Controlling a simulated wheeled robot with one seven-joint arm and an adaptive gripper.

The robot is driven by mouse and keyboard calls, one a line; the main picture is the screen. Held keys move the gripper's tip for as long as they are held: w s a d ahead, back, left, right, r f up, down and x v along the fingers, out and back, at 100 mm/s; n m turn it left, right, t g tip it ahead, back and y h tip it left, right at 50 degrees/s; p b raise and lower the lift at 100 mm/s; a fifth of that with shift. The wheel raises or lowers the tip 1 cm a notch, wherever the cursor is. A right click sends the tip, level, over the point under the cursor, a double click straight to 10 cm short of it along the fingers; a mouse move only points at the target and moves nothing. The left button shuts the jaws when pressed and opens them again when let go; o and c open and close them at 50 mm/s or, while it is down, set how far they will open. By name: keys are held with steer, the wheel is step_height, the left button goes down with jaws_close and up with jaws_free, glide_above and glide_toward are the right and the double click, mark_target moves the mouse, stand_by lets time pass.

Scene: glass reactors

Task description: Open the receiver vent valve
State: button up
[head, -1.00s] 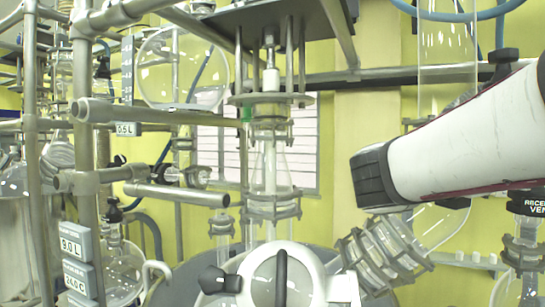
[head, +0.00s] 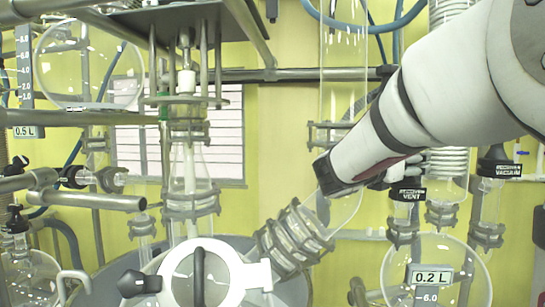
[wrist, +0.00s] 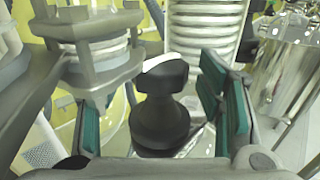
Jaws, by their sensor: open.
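The receiver vent valve (head: 406,193) has a black cap with a label that reads VENT. It stands on a clamped glass neck above the round receiver flask (head: 440,248) at the right of the head view. In the wrist view, a black knob (wrist: 160,112) shows upright in the middle, with a white patch at its top edge. My gripper (wrist: 158,108) is open and empty, with one teal-padded finger on each side of the knob in that view. I see no contact, and cannot tell the depth between them. My arm mostly hides the gripper in the head view.
The VACUUM valve (head: 498,166) stands right of the vent valve, with a glass coil (head: 447,172) between. A tilted clamped glass joint (head: 292,240) is to the left. In the wrist view, a clamped glass fitting (wrist: 95,45) is close to the left finger.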

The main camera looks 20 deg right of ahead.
steer(key=c, duration=1.1)
steer(key=shift+c, duration=0.2)
steer(key=shift+n+t+b, duration=0.4)
steer(key=shift+t+b, duration=0.2)
